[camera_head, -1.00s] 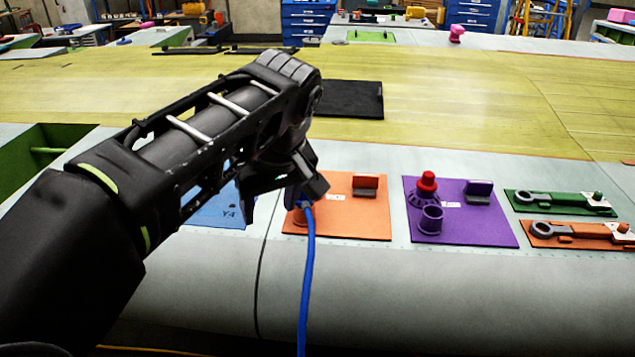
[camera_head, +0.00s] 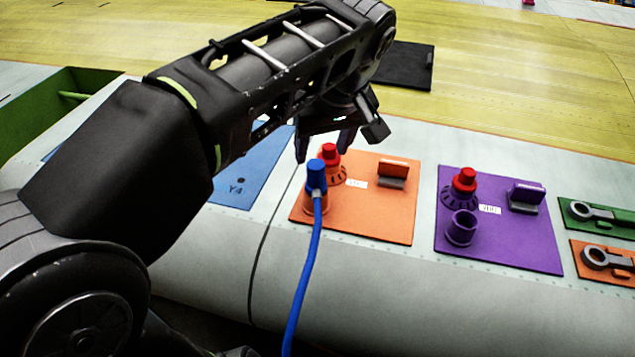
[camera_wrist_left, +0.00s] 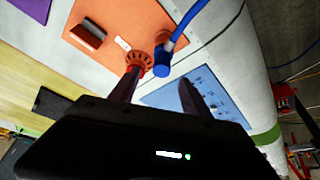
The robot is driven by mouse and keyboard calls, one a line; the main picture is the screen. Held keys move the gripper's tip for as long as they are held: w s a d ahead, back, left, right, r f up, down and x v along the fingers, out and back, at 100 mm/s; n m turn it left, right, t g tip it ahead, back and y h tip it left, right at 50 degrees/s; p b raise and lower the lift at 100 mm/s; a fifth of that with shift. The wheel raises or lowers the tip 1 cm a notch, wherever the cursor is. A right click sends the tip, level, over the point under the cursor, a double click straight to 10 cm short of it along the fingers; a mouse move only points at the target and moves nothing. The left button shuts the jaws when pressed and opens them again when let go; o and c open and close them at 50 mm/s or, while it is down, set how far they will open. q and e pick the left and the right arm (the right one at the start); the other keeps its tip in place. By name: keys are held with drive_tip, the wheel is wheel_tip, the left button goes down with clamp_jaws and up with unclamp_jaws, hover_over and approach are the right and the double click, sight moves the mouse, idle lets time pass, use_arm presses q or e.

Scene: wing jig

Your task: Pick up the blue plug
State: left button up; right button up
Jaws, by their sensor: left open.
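The blue plug (camera_head: 316,178) stands upright at the left side of an orange panel (camera_head: 387,222), seated in an orange socket (camera_head: 315,203). A blue cable (camera_head: 303,280) hangs from it toward the front. My left gripper (camera_head: 323,152) is open and empty, just above and behind the plug, near a red knob (camera_head: 330,158). In the left wrist view the plug (camera_wrist_left: 161,66) appears beyond the fingertips, between the two finger lines, apart from them. My right gripper is not in view.
A purple panel (camera_head: 520,245) with a red knob and an empty socket (camera_head: 461,228) lies to the right. A blue panel (camera_head: 262,170) marked Y4 lies to the left. Green and orange tool plates (camera_head: 600,213) are at the far right. The grey front surface (camera_head: 400,300) is clear.

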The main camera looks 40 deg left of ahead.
sight(316, 165)
use_arm(q)
drive_tip(key=shift+x, duration=0.9)
drive_tip(key=shift+f, duration=0.1)
drive_tip(key=shift+a+f+p, duration=0.15)
drive_tip(key=shift+f+p, duration=0.1)
drive_tip(key=shift+p, duration=0.1)
drive_tip(key=p+x, duration=0.1)
drive_tip(key=x, duration=0.2)
drive_tip(key=shift+a+f, duration=0.15)
drive_tip(key=shift+f, duration=0.1)
drive_tip(key=shift+w+a+f, duration=0.15)
drive_tip(key=shift+f, duration=0.35)
drive_tip(key=shift+c, duration=0.3)
clamp_jaws()
